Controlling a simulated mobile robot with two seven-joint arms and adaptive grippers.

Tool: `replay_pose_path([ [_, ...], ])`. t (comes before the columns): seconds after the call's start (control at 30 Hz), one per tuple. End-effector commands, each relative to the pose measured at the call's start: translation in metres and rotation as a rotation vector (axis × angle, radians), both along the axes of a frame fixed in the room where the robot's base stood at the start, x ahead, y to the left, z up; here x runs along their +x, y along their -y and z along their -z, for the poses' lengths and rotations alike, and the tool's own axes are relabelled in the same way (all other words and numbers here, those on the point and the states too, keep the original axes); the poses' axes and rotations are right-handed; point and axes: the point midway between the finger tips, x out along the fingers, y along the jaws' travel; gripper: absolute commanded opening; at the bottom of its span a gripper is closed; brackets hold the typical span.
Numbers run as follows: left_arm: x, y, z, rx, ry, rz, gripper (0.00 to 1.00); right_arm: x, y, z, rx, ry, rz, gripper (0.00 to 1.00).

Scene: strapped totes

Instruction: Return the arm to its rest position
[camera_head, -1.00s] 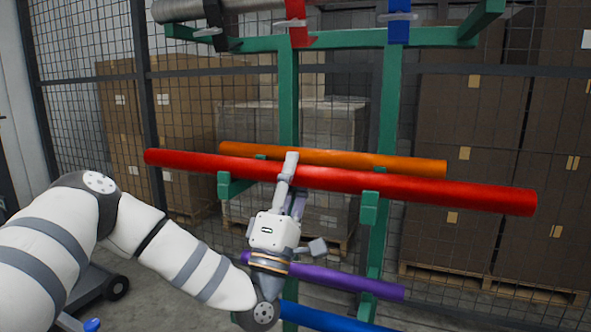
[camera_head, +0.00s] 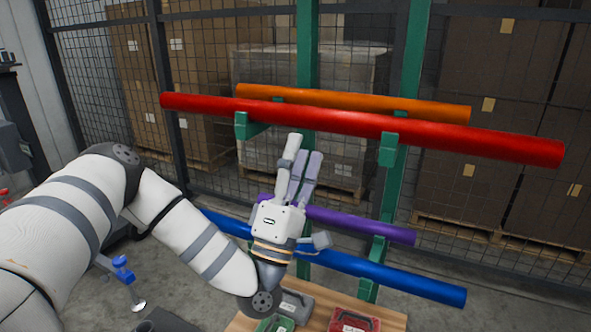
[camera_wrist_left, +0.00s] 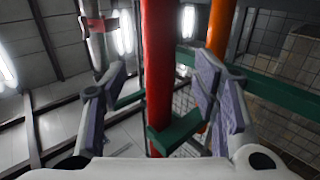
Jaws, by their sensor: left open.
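My left gripper (camera_head: 299,160) is open and empty in the head view. It points up toward the rack, in front of it and below the long red tube (camera_head: 350,122). In the left wrist view its two padded fingers (camera_wrist_left: 160,95) stand wide apart, with the red tube (camera_wrist_left: 158,60) visible between them and beyond. My white left arm (camera_head: 195,240) comes in from the left and bends at the elbow. The gripper hides part of the purple tube (camera_head: 360,222) and the blue tube (camera_head: 370,275). My right gripper is not in view.
A green rack (camera_head: 388,200) carries the red tube and an orange tube (camera_head: 350,102) behind it. Below stands a wooden surface (camera_head: 395,318) with a red case (camera_head: 353,319), a grey case and a green case. Boxes on pallets (camera_head: 500,130) stand behind a mesh fence.

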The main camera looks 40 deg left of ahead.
Motion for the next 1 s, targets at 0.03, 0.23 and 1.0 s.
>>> replay_pose_path([
  [0.03, -0.007, 0.0, 0.009, -0.002, -0.006, -0.004, 0.55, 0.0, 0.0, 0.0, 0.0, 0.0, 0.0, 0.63],
  [0.23, -0.024, 0.005, 0.027, 0.0, 0.0, -0.003, 0.55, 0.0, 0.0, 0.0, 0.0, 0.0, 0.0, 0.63],
  [1.0, -0.202, 0.217, 0.33, 0.936, -1.482, 0.724, 0.55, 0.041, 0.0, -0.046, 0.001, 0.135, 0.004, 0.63],
])
